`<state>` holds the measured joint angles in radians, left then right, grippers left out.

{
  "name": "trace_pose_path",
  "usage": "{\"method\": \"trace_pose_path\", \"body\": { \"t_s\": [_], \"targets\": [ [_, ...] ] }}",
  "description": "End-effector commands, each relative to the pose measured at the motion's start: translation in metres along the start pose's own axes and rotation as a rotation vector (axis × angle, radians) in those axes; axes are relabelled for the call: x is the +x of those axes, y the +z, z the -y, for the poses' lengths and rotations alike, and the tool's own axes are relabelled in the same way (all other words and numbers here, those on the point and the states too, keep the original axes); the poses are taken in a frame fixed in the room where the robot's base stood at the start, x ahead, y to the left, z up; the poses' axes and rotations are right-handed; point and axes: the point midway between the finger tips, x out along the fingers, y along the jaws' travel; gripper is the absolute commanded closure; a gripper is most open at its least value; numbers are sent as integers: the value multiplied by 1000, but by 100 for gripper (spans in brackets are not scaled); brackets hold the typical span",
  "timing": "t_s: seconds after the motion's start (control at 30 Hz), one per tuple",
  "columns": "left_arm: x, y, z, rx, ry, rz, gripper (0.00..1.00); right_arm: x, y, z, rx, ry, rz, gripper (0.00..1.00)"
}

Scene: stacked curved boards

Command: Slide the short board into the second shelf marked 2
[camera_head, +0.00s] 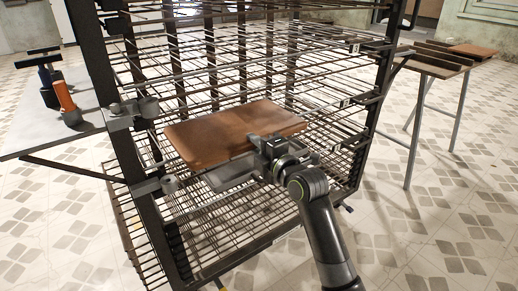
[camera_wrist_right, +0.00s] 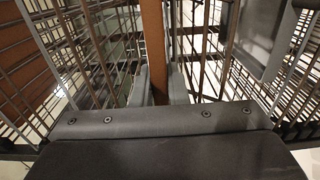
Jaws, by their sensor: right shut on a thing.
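The short board (camera_head: 225,137) is a flat brown plank at the front of the dark wire rack (camera_head: 150,215), roughly level and reaching across its middle. My right gripper (camera_head: 265,146) is shut on the board's near edge. In the right wrist view the board (camera_wrist_right: 155,45) stands edge-on between the two fingers (camera_wrist_right: 159,86). Small white shelf labels, an upper one (camera_head: 355,48) and a middle one (camera_head: 346,103), sit on the right post; their numbers are too small to read surely. I cannot tell how far the board is inside the rack. My left gripper is not in view.
Grey clamps (camera_head: 132,112) stick out at the rack's left post. A grey side table (camera_head: 30,125) at left holds tools, one with an orange handle (camera_head: 65,97). At right, a stand (camera_head: 428,68) carries several boards, one brown (camera_head: 472,50). The tiled floor at lower right is clear.

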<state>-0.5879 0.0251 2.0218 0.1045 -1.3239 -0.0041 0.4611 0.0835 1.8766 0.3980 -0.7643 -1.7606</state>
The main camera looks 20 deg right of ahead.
Motion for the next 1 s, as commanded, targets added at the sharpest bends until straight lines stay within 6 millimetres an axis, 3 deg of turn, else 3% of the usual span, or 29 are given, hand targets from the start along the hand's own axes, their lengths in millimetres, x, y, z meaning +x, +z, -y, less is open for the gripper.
{"method": "trace_pose_path", "body": {
  "t_s": [0.6,1.0],
  "targets": [
    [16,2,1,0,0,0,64,42,0,-2,-2,7,0,100],
    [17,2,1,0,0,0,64,48,0,-3,-1,7,0,100]
  ]
}}
